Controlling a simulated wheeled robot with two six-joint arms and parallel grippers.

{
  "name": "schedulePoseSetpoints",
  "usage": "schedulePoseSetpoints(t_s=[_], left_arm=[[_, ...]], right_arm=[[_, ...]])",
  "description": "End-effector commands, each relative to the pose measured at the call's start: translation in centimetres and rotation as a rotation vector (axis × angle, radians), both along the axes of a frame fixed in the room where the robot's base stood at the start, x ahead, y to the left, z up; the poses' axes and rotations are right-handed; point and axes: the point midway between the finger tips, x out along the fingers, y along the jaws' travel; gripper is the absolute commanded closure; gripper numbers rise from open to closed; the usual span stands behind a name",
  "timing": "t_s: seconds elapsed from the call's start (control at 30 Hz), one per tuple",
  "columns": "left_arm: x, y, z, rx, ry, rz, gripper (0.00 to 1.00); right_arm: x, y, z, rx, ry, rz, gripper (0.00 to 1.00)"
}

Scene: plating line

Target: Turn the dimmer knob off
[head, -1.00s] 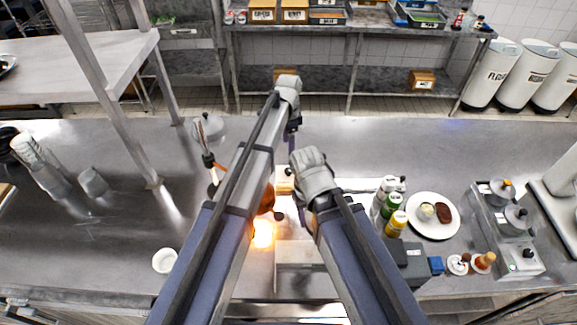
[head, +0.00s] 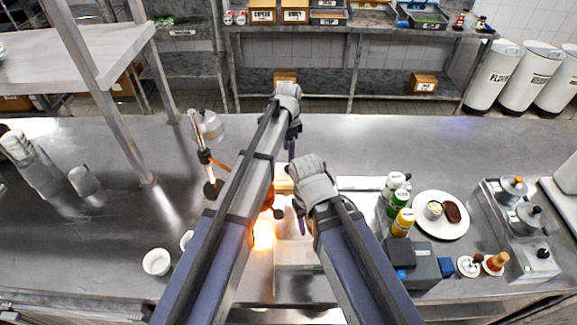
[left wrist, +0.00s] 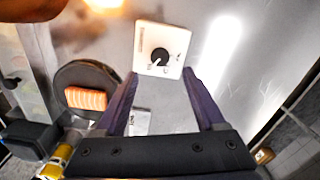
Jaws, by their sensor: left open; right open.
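The dimmer's black round knob (left wrist: 159,57) sits on a white square plate (left wrist: 174,39) in the left wrist view, with a pale pointer mark on it. In the head view a cream block (head: 284,186), perhaps the dimmer, shows partly between my arms; its knob is hidden there. My left gripper (head: 291,148) is open; in the left wrist view its two fingers (left wrist: 160,74) point toward the plate with the knob between and just beyond the tips. Contact cannot be told. My right gripper (head: 300,216) is open, nearer the front edge and apart from the knob.
A glowing lamp (head: 263,236) is partly behind my left arm. Bottles (head: 403,222) and a white plate with food (head: 455,232) stand at right. White cups (head: 156,262) stand at front left. The back middle of the counter is clear.

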Motion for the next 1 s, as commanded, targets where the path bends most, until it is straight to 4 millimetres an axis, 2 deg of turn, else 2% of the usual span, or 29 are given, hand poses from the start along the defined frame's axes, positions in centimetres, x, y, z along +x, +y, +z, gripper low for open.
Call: schedulePoseSetpoints(t_s=[0.6, 0.97, 1.0], left_arm=[[0.0, 0.0, -7.1, 0.0, 0.0, 0.0, 0.28], [0.0, 0.0, -7.3, 0.0, 0.0, 0.0, 0.28], [0.0, 0.0, -7.3, 0.0, 0.0, 0.0, 0.32]], right_arm=[[0.0, 0.0, -7.1, -0.001, 0.0, 0.002, 0.5], [0.0, 0.0, -7.3, -0.001, 0.0, 0.002, 0.5], [0.0, 0.0, -7.3, -0.001, 0.0, 0.002, 0.5]])
